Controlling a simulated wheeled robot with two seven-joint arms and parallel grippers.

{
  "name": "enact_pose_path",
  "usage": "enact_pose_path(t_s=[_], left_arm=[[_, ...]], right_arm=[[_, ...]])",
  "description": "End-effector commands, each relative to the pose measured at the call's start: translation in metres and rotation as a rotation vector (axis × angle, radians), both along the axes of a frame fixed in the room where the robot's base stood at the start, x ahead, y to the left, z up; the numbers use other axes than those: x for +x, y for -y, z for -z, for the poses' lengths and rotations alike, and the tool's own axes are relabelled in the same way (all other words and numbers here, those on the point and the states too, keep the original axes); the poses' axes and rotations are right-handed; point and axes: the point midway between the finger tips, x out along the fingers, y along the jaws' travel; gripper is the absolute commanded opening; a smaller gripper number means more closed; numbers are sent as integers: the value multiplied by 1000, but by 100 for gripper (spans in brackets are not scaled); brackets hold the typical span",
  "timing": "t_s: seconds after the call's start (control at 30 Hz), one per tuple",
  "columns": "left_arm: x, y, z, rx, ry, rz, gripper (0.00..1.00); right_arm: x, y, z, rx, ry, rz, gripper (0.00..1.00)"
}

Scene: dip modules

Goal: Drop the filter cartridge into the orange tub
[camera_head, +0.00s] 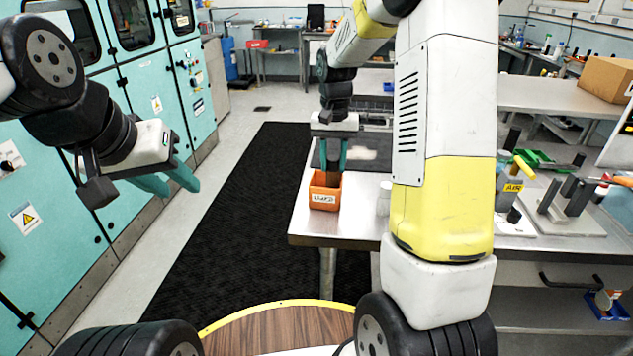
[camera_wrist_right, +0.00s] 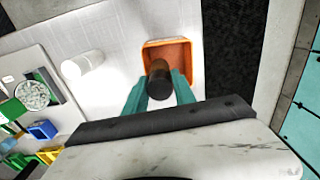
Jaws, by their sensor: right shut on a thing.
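The orange tub (camera_head: 324,196) stands at the near left corner of the metal table, with a white label on its front. It also shows in the right wrist view (camera_wrist_right: 150,52). My right gripper (camera_head: 331,168) is above the tub, pointing down. In the right wrist view its teal fingers (camera_wrist_right: 160,92) are shut on the filter cartridge (camera_wrist_right: 159,78), a dark cylinder. The cartridge overlaps the tub's opening in that view; how deep it reaches is hard to tell. My left gripper (camera_head: 182,186) is empty and open, away from the table at the left.
A white cylinder (camera_head: 384,198) stands right of the tub; it also shows in the right wrist view (camera_wrist_right: 83,68). A grey fixture with posts (camera_head: 570,200) stands further right. Teal cabinets (camera_head: 130,85) line the left. The black floor mat (camera_head: 235,200) is clear.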

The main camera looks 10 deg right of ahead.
Motion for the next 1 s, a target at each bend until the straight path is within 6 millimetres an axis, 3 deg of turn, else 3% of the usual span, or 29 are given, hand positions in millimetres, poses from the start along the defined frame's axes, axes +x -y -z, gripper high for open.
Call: enact_pose_path(t_s=[0.37,0.4,0.53,0.83,1.0], left_arm=[[0,0,0,0,0,0,36],[0,0,0,0,0,0,36],[0,0,0,0,0,0,36],[0,0,0,0,0,0,36],[0,0,0,0,0,0,36]], right_arm=[[0,0,7,0,1,0,0],[0,0,7,0,1,0,33],[0,0,7,0,1,0,57],[0,0,6,-1,2,0,57],[1,0,-12,0,4,0,57]])
